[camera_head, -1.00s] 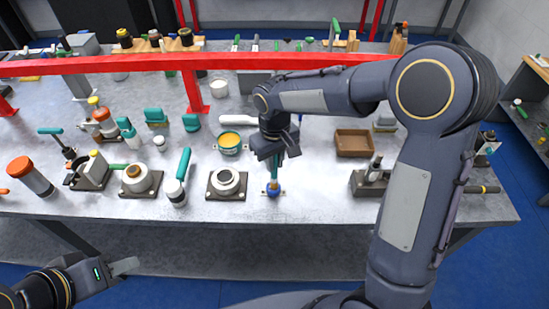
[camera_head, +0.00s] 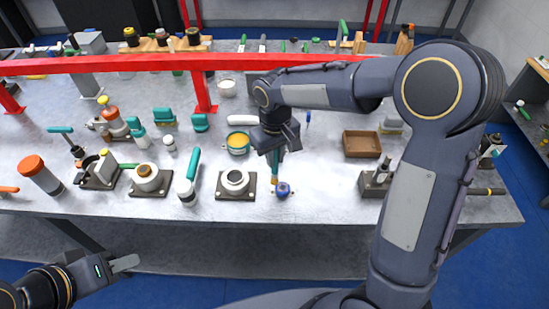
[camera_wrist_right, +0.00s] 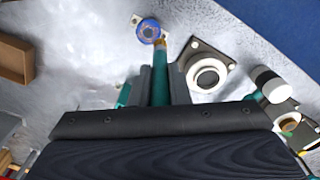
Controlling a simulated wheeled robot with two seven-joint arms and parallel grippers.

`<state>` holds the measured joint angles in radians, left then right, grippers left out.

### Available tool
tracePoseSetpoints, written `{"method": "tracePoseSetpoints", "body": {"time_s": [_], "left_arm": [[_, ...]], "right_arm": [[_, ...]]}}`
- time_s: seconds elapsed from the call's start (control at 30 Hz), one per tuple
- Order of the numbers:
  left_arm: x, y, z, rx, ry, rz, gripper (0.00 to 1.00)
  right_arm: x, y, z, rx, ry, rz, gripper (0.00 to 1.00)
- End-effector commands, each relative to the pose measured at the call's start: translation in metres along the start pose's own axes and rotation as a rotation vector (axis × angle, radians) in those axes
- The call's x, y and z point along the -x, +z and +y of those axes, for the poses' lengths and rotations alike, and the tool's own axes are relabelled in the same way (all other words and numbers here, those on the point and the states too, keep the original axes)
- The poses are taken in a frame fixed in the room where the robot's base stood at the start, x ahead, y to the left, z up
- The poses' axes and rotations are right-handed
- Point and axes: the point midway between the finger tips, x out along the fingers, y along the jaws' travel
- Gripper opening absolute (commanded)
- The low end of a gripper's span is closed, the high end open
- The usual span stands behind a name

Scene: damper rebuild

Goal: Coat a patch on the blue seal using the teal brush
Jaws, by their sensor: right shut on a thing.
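The blue seal (camera_head: 283,189) sits near the front edge of the bench, just right of a white ring on a dark plate; it also shows at the top of the right wrist view (camera_wrist_right: 149,31). My right gripper (camera_head: 276,150) is shut on the teal brush (camera_head: 275,163), which points down. In the right wrist view the brush (camera_wrist_right: 160,88) runs between the fingers, its tip beside the seal's edge; I cannot tell if they touch. A pot of yellow paste (camera_head: 238,142) stands behind, left of the gripper. My left gripper (camera_head: 124,264) is empty in front of the bench, its fingers close together.
The white ring fixture (camera_head: 235,184) stands close left of the seal. A brown tray (camera_head: 361,144) and a dark block (camera_head: 375,181) stand to the right. A red beam (camera_head: 160,62) crosses above the bench. Bare bench lies between seal and block.

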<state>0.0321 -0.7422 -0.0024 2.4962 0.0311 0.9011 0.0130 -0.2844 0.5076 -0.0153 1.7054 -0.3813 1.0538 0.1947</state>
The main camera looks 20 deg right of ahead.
Motion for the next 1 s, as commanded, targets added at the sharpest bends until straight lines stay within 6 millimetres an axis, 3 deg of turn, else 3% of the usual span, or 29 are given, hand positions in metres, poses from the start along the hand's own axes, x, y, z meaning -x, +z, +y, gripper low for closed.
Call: {"method": "tracePoseSetpoints", "body": {"time_s": [0.57, 1.0], "left_arm": [[0.036, -0.018, 0.017, 0.000, 0.000, 0.000, 0.36], [0.037, -0.019, 0.017, 0.000, 0.000, 0.000, 0.36]], "right_arm": [[0.054, 0.003, 0.007, -0.003, 0.000, -0.004, 0.00], [0.057, 0.003, 0.007, -0.003, 0.000, -0.004, 0.00]]}}
